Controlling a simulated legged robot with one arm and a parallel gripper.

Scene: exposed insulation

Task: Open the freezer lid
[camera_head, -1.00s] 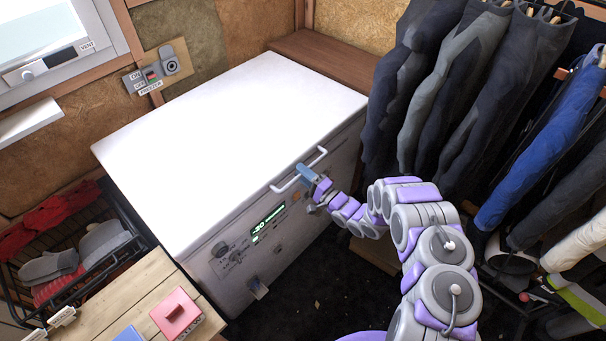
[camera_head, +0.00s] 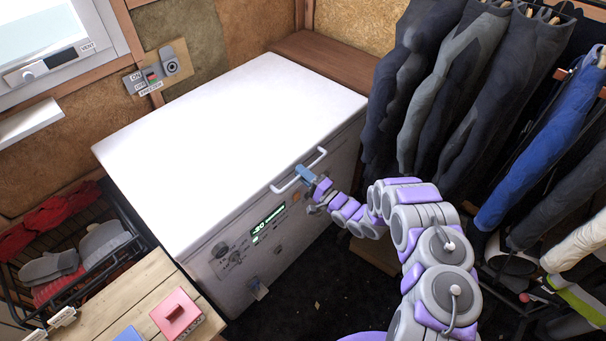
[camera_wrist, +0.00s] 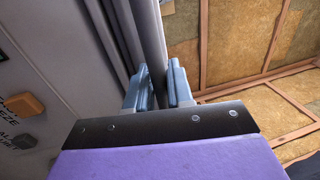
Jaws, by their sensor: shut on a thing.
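The white chest freezer stands in the middle of the head view, with its flat lid (camera_head: 235,135) closed. A white bar handle (camera_head: 283,187) runs along the lid's front edge. My gripper (camera_head: 305,172) is at the handle, its blue-grey fingers shut around the bar. In the wrist view my gripper's fingers (camera_wrist: 160,85) sit on both sides of the grey handle bar (camera_wrist: 152,35). The freezer's front panel with a green display (camera_head: 267,218) shows below the lid. Part of the handle is hidden by the fingers.
Dark suits (camera_head: 430,85) hang close on the right. A wooden table (camera_head: 120,300) with a pink box (camera_head: 177,313) stands at the front left. A wire basket (camera_head: 75,250) holds gloves. A switch panel (camera_head: 155,72) is on the back wall. The space above the lid looks clear.

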